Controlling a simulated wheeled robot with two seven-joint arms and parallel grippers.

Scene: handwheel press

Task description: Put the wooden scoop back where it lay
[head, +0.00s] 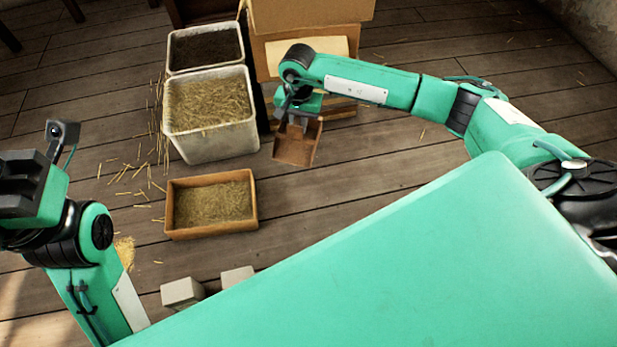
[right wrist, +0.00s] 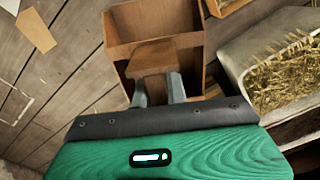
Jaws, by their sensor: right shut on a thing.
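The wooden scoop (head: 297,149) is a brown open-fronted box with a short handle. My right gripper (head: 298,117) is shut on it and holds it in front of the wooden press, right of the straw bin. In the right wrist view, the scoop (right wrist: 121,30) lies beyond the fingers, and its handle block (right wrist: 153,57) sits between the two fingertips (right wrist: 158,92). The scoop looks empty in both views. I cannot tell how high it is above the floor. My left gripper (head: 22,188) is at the left edge, away from the scoop; its jaw opening is not clear.
A white bin of straw (head: 187,153) stands left of the scoop, with a bin of dark material (head: 205,47) behind it. A low wooden tray of straw (head: 212,232) is nearer me. Two grey blocks (head: 182,291) lie in front. The wooden press (head: 305,20) stands behind. Right floor is open.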

